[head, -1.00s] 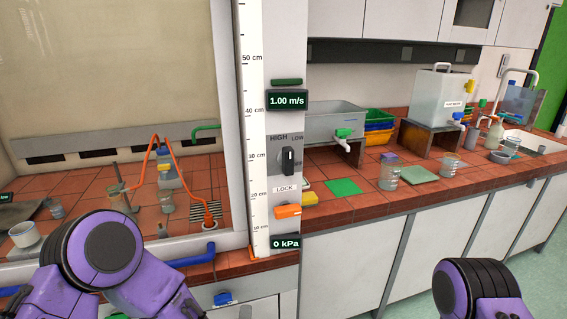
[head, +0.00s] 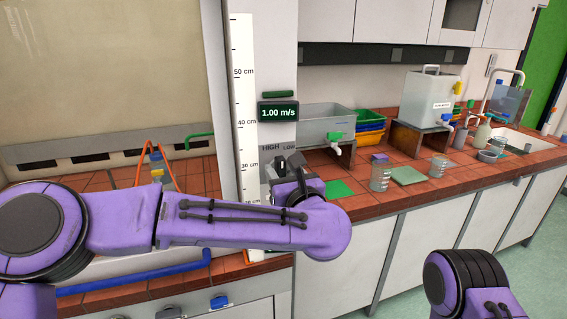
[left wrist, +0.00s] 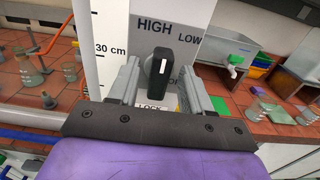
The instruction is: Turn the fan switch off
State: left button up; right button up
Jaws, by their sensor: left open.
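The fan switch is a black rotary knob (left wrist: 159,68) with a white pointer mark, on a grey plate with HIGH and LOW printed above it. Its pointer stands nearly upright. Another label beside the knob is mostly hidden. My left gripper (left wrist: 158,82) is open, with one finger on each side of the knob. I cannot tell whether either finger touches it. In the head view my left gripper (head: 284,172) is at the switch panel and hides much of the knob. My right gripper is out of view.
The readout (head: 278,112) above the switch shows 1.00 m/s. The LOCK label (left wrist: 150,107) below the knob is partly covered. A fume hood lies to the left. The tiled bench (head: 340,207) at right holds a green mat (head: 339,189), beakers (head: 381,177) and tanks (head: 430,100).

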pick_arm(q)
jog(key=shift+w+a, duration=0.1)
jog(key=shift+w, duration=0.3)
jog(key=shift+c, duration=0.3)
grip_shut()
